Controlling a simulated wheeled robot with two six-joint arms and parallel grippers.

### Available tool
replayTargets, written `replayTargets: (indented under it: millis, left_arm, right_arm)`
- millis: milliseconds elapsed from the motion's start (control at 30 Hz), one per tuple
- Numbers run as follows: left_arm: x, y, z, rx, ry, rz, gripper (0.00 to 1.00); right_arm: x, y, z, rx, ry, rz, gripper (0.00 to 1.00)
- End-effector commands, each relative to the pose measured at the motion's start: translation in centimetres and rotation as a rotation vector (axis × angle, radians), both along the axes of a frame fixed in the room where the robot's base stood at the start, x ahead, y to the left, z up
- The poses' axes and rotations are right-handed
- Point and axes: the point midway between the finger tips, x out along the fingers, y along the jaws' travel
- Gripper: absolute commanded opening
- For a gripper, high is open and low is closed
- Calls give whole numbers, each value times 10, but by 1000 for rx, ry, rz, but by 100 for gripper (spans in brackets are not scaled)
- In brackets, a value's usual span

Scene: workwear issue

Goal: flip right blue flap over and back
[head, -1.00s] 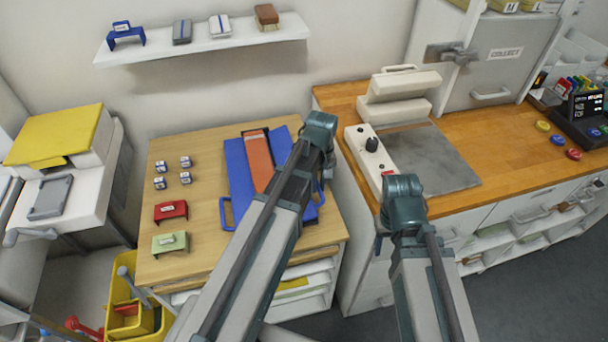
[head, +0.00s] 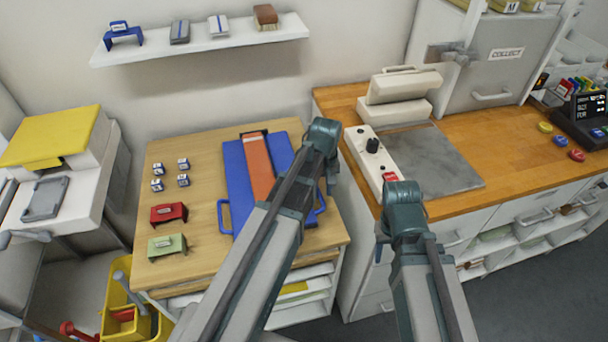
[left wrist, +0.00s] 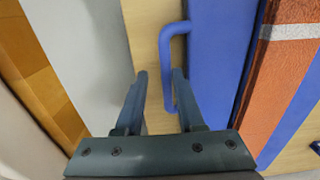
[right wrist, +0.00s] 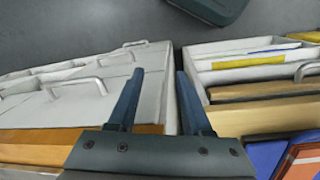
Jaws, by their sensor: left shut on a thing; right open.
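The right blue flap (head: 282,150) lies flat on the wooden table, to the right of the orange strip (head: 257,165). It also shows in the left wrist view (left wrist: 218,50). My left arm covers part of it in the head view. My left gripper (head: 331,178) is at the flap's right edge. My right gripper (head: 381,252) is open and empty, also in the right wrist view (right wrist: 156,82), in front of the counter.
A red block (head: 168,213), a green block (head: 167,245) and several small labelled cubes sit on the table's left side. The wooden counter (head: 335,100) with a white control box (head: 369,160) stands to the right. A white shelf (head: 205,43) hangs above.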

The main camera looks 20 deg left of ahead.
Motion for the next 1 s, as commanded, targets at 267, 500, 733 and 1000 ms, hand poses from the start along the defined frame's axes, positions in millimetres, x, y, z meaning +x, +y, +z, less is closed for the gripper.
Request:
replayTargets:
  millis: [267, 500, 733, 1000]
  left_arm:
    - [0, 0, 18, -1, -1, 0, 32]
    - [0, -1, 41, -2, -1, -1, 32]
    - [1, -1, 63, -3, -2, -1, 32]
    - [0, 0, 82, -1, -1, 0, 32]
  right_arm:
    - [0, 0, 18, 0, 0, 0, 50]
    - [0, 0, 41, 0, 0, 0, 50]
    - [0, 0, 63, 0, 0, 0, 50]
    - [0, 0, 82, 0, 0, 0, 50]
